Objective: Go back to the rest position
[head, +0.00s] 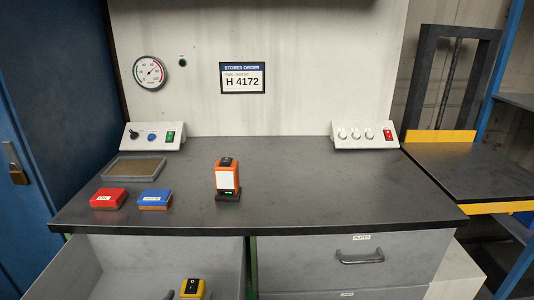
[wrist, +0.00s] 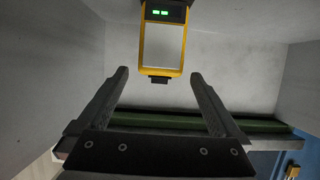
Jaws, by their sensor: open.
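My gripper (wrist: 159,73) is open in the wrist view, with its two dark fingers spread and nothing between them held. A yellow device (wrist: 162,45) with a white panel and a green-lit display appears just beyond the fingertips, with a visible gap to each finger. In the head view the yellow device (head: 192,289) stands in the open left drawer (head: 120,262), cut off by the lower frame edge.
On the bench top (head: 300,190), an orange device (head: 227,177) stands on a dark base. A red box (head: 109,198), a blue box (head: 155,199) and a shallow tray (head: 134,169) lie at left. The right drawer (head: 345,262) is shut.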

